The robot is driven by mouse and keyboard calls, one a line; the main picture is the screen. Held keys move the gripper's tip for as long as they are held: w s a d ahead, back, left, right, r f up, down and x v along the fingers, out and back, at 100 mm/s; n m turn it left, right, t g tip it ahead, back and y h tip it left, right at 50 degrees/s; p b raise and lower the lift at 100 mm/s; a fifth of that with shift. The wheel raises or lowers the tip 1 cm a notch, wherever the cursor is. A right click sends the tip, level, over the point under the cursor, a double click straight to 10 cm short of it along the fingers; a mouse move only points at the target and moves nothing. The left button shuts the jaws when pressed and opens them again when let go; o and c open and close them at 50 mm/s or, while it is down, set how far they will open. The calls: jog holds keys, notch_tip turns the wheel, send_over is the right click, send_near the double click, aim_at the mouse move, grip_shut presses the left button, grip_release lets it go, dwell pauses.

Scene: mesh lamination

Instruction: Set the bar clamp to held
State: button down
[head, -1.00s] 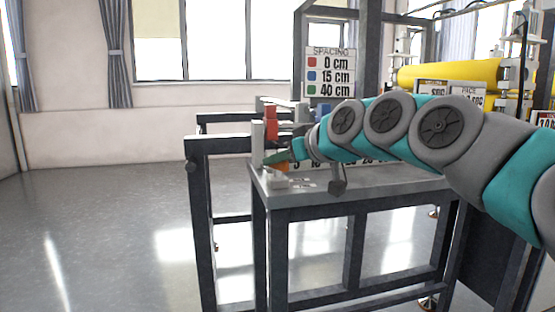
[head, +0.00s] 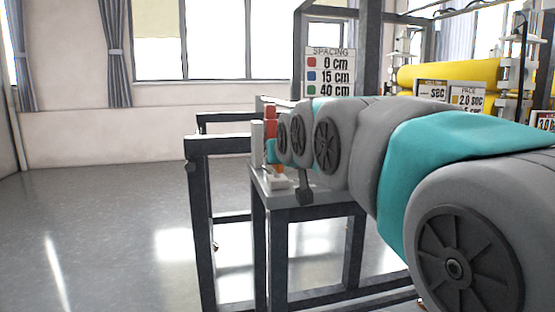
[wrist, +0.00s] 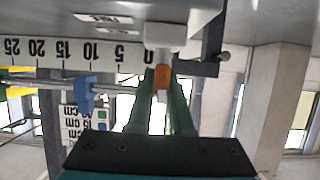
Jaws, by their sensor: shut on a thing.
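In the wrist view, which is upside down, my gripper (wrist: 161,82) has two green fingers shut on a small orange piece, likely the bar clamp's handle (wrist: 162,76). The orange piece sits right beside a white block (wrist: 165,38) at the zero end of a ruler. A grey rod (wrist: 60,84) runs left from there and carries a blue slider (wrist: 85,92). In the head view, my arm hides most of the clamp and my fingers. A bit of orange (head: 278,168) shows at the bench end, below a red block (head: 270,127).
The ruler (wrist: 50,54) lies along the rod. Small label plates (wrist: 98,18) are on the bench top. In the head view, the bench (head: 262,190) stands on dark legs, with a spacing sign (head: 330,72) behind. Yellow rollers (head: 440,75) are at right. The floor at left is clear.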

jog(key=shift+r, duration=0.1)
jog(key=c, duration=0.8)
grip_release()
jog(key=shift+s, duration=0.1)
jog(key=v, duration=0.7)
jog(key=shift+s+d, duration=0.1)
jog(key=shift+s, duration=0.2)
jog(key=s+d+f+m+g+h+p, duration=0.1)
jog(key=s+d+f+g, duration=0.15)
jog(key=f, duration=0.45)
jog(key=s+d+f+g+h+p, duration=0.1)
jog(key=s+d+f+g, duration=0.1)
jog(key=d+f, duration=0.3)
jog(key=s+d+f+g+p, duration=0.1)
jog(key=s+d+f+g, duration=0.1)
jog(key=s+f, duration=0.5)
jog(key=s+d+f+m+g+h+p, duration=0.1)
jog(key=s+d+f+g, duration=0.2)
jog(key=s+f, duration=0.4)
jog(key=s+d+f+m+g+p, duration=0.1)
jog(key=s+d+f+g, duration=0.2)
jog(key=s, duration=1.1)
jog(key=shift+s+d+f+g+h, duration=0.15)
jog(key=shift+f+g, duration=0.4)
jog(key=shift+f, duration=0.7)
jog(key=shift+s+a+f+g+h, duration=0.15)
jog(key=shift+f+g, duration=0.35)
jog(key=shift+f, duration=0.75)
